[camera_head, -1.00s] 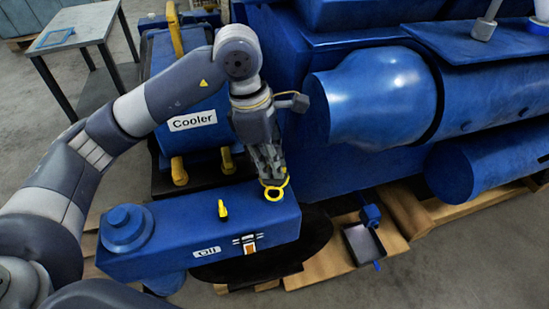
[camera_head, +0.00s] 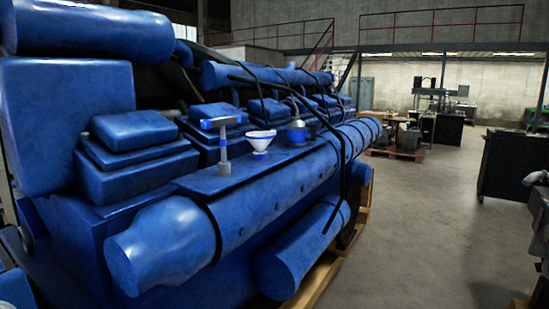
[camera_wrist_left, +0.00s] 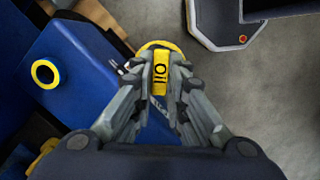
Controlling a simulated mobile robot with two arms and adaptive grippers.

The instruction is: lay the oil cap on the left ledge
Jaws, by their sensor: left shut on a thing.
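The yellow oil cap (camera_wrist_left: 160,70), marked "Oil", is between the fingers of my left gripper (camera_wrist_left: 161,88) in the left wrist view. The gripper is shut on it. The cap is off the blue oil housing (camera_wrist_left: 75,62), whose open yellow-rimmed filler neck (camera_wrist_left: 46,74) shows to the left. In the head view, a flat blue ledge (camera_head: 200,180) runs along the engine side, above a long blue pipe. I cannot tell whether this is the left ledge. Neither gripper shows in the head view.
A hammer-like tool (camera_head: 222,145), a white and blue funnel (camera_head: 260,142) and an oil can (camera_head: 297,131) stand on that ledge. A black hose (camera_head: 325,120) hangs across the pipe. Open floor (camera_head: 420,220) lies right of the engine.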

